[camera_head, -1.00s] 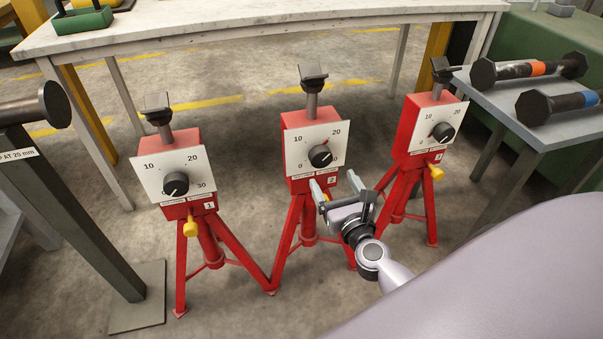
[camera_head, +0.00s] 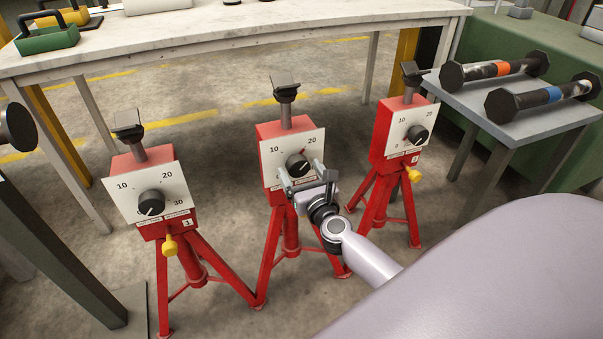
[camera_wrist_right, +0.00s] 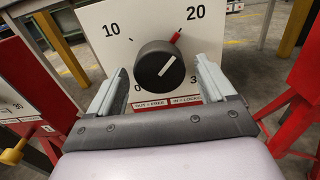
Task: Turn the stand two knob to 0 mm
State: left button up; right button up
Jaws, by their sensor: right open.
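Stand two (camera_head: 285,136) is the middle red tripod, with a white dial plate marked 10 and 20 at the top. Its black knob (camera_head: 297,165) is round; in the right wrist view the knob (camera_wrist_right: 160,64) has a white line slanting to the upper right. A red mark (camera_wrist_right: 176,37) shows at its upper edge, near 20. My right gripper (camera_head: 301,174) is open just in front of the plate. In the right wrist view its fingers (camera_wrist_right: 158,88) stand either side of the knob's lower part, apart from it. My left gripper is not in view.
Stand one (camera_head: 150,200) is at left and stand three (camera_head: 402,135) at right, each with a yellow handle below its plate. A white table (camera_head: 230,40) stands behind. A grey side table (camera_head: 530,120) at right carries two black-ended dumbbell-like spools.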

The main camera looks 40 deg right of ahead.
jog(key=c, duration=1.1)
jog(key=shift+o, duration=0.2)
